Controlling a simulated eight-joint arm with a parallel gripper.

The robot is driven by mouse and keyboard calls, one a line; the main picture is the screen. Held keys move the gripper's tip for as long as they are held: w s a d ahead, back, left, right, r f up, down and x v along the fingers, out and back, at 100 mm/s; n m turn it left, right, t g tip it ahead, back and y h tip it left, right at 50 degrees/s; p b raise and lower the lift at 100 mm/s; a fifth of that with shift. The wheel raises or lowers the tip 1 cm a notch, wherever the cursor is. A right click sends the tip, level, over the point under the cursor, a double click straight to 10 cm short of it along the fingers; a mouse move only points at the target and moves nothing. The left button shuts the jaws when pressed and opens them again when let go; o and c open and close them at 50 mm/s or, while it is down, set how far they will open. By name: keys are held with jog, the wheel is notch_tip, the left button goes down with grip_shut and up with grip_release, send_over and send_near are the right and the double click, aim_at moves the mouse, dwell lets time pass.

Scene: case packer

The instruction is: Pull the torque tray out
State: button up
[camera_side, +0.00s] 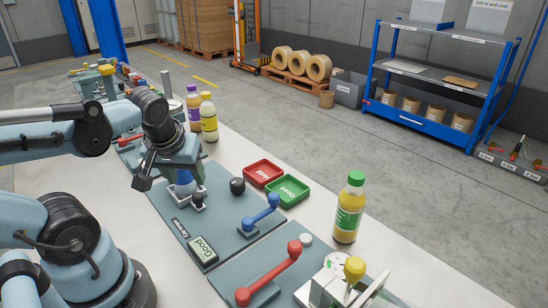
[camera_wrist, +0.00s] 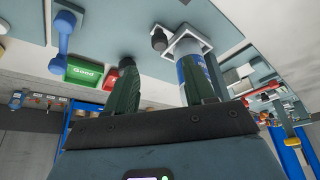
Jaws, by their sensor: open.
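I take the torque tray (camera_wrist: 176,47) to be the white square holder with a small black knob (camera_wrist: 158,40) at its edge. A blue-and-white bottle (camera_wrist: 187,72) stands in it. My gripper (camera_wrist: 160,72) is open. Its right finger overlaps the bottle in the wrist view; I cannot tell whether they touch. The knob is beyond the fingertips, not between them. In the side view my gripper (camera_side: 172,172) is above the tray.
Red (camera_side: 263,173) and green (camera_side: 288,190) bins stand behind. A juice bottle (camera_side: 348,210) and red lever (camera_side: 268,275) are at right. Two bottles (camera_side: 208,118) stand beyond my gripper.

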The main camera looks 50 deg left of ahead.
aim_at(197, 195)
jog(key=shift+x, duration=4.55)
grip_shut()
